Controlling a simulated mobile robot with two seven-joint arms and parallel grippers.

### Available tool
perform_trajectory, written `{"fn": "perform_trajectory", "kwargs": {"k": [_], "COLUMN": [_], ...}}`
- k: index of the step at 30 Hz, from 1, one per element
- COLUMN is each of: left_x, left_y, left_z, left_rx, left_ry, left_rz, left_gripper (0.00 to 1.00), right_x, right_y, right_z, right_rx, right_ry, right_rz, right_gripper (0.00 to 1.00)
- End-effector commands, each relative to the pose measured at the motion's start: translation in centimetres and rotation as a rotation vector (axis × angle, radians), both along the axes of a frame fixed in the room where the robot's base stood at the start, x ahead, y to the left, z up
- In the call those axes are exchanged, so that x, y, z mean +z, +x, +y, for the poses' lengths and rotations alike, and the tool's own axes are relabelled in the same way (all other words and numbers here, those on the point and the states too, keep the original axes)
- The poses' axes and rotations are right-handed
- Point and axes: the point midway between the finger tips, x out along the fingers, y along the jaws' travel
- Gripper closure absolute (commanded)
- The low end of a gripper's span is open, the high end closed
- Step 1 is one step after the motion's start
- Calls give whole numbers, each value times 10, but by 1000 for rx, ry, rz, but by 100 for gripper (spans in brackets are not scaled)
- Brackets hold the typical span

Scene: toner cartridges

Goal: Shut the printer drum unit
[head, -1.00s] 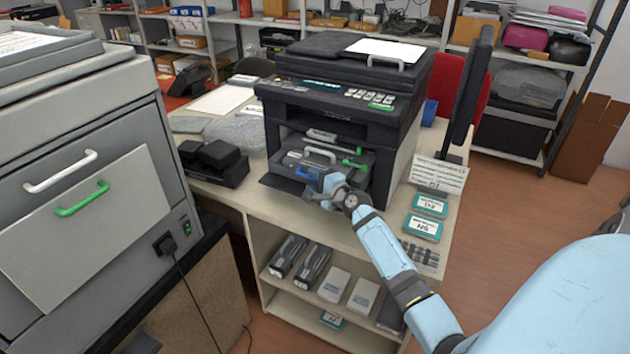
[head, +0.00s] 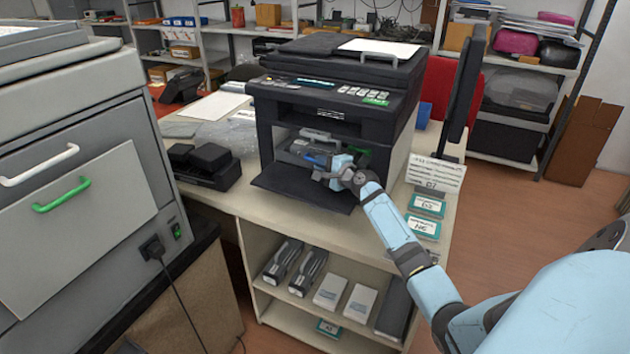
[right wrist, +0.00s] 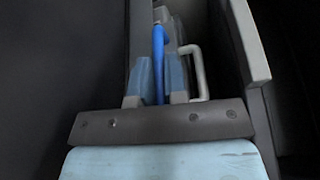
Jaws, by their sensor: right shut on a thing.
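The black printer (head: 290,100) stands on the desk with its front flap (head: 295,185) folded down. The grey drum unit (head: 298,147) sits inside the front opening, partly hidden by my right gripper (head: 328,168). A blue handle (head: 314,159) is on the drum unit. In the right wrist view, the two light blue fingers of my right gripper (right wrist: 158,80) are closed on the blue handle (right wrist: 158,45), with a grey loop handle (right wrist: 198,72) just to the right. How deep the drum unit sits is hard to tell. My left gripper is not in view.
A large grey machine (head: 80,130) stands close on the left. A dark monitor (head: 462,85) and small labelled boxes (head: 423,227) are right of the printer. Cartridges and boxes (head: 330,292) fill the shelf below. The desk in front of the flap is clear.

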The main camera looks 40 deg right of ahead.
Motion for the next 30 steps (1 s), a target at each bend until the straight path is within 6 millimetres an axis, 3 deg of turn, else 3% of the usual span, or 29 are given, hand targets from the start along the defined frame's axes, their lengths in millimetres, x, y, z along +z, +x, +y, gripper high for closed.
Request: {"fn": "perform_trajectory", "kwargs": {"k": [9, 10, 13, 23, 30], "left_x": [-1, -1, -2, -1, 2], "left_y": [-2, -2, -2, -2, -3], "left_z": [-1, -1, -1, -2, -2], "left_rx": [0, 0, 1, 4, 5], "left_ry": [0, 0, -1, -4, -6], "left_rz": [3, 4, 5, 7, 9], "left_gripper": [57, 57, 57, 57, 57], "right_x": [0, 0, 0, 0, 3], "right_y": [1, 1, 1, -2, -39], "right_z": [-4, -3, -3, -3, -3], "right_rx": [-1, -1, -1, 0, 0], "right_ry": [3, 3, 3, 2, 0], "right_rz": [1, 1, 1, 1, 4], "right_gripper": [100, 85, 62, 62, 62]}}
